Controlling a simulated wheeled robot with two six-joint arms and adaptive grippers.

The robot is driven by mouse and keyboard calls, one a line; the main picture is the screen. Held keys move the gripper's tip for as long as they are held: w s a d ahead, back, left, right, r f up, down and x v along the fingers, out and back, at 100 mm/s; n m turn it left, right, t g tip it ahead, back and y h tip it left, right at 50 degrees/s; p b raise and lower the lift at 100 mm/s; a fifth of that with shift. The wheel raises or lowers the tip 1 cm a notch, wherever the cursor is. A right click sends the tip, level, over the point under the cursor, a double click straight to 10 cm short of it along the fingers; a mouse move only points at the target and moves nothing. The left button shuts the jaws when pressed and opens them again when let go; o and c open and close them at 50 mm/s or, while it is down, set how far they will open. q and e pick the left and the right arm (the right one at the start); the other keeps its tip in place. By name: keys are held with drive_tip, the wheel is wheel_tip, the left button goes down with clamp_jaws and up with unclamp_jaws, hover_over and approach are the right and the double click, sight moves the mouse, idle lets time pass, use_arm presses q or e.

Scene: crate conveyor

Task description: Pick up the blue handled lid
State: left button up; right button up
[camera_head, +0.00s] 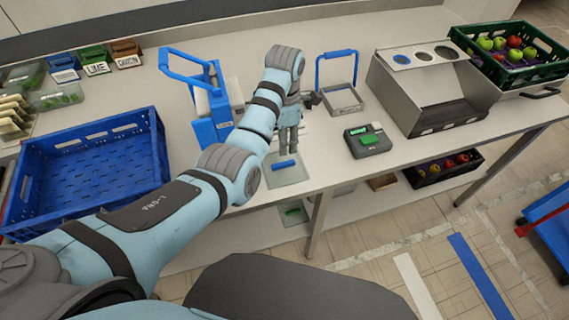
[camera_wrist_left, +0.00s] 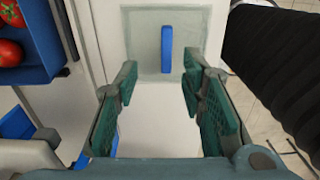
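The lid is a clear square plate (camera_head: 290,178) with a blue bar handle (camera_head: 285,165), lying flat near the table's front edge. In the left wrist view the lid (camera_wrist_left: 140,40) shows at the top, its blue handle (camera_wrist_left: 166,49) upright in the picture. My left gripper (camera_head: 288,148) points down near the lid. In the left wrist view the left gripper (camera_wrist_left: 160,85) is open and empty, its green-padded fingers spread on either side of the handle's line and apart from it. My right gripper is not in view.
A blue crate (camera_head: 160,140) stands left and a blue-handled device (camera_head: 212,125) beside my arm. A scale-like box (camera_head: 368,140), a metal bin (camera_head: 400,95) and a green apple crate (camera_head: 470,75) stand right. Red tomatoes (camera_wrist_left: 10,52) show in the wrist view.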

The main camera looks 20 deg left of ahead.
sight(283, 163)
use_arm(q)
drive_tip(key=f, duration=0.1)
drive_tip(key=s+f, duration=0.1)
drive_tip(key=f, duration=0.1)
drive_tip(key=shift+s+f, duration=0.2)
drive_tip(key=shift+s, duration=0.1)
drive_tip(key=f, duration=0.5)
drive_tip(key=shift+w+a+b, duration=0.1)
drive_tip(key=shift+w+b, duration=0.2)
drive_tip(key=shift+w, duration=0.05)
drive_tip(key=shift+s+r, duration=0.2)
drive_tip(key=shift+s, duration=0.05)
drive_tip(key=shift+c, duration=0.9)
drive_tip(key=c, duration=0.7)
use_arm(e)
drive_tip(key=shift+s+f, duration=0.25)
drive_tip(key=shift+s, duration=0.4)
